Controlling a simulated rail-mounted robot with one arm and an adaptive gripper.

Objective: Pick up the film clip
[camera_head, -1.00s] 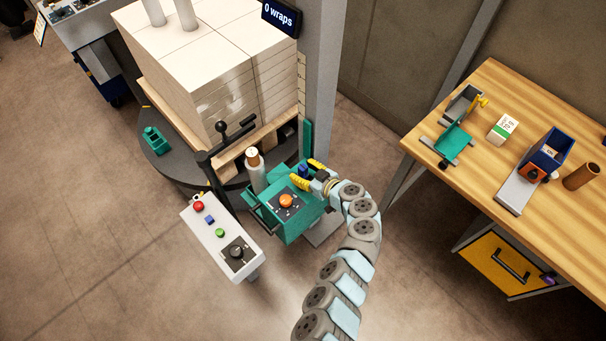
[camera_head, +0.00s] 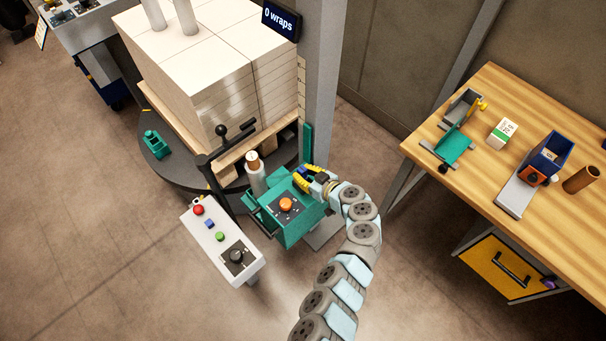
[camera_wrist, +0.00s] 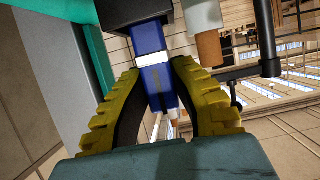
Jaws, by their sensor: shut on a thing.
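The film clip, a small blue block with a white band (camera_wrist: 152,75), sits between the two yellow ribbed fingers of my gripper (camera_wrist: 160,100) in the wrist view. The fingers are shut on its sides. In the head view my gripper (camera_head: 308,178) is at the back edge of the teal carriage with the orange knob (camera_head: 286,204). The clip shows there only as a small blue patch (camera_head: 302,170) between the yellow fingers. I cannot tell whether the clip still touches the carriage.
A film roll (camera_head: 256,178) stands left of my gripper. A control box (camera_head: 222,240) is in front. A wooden workbench (camera_head: 480,110) with several tools is at the right.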

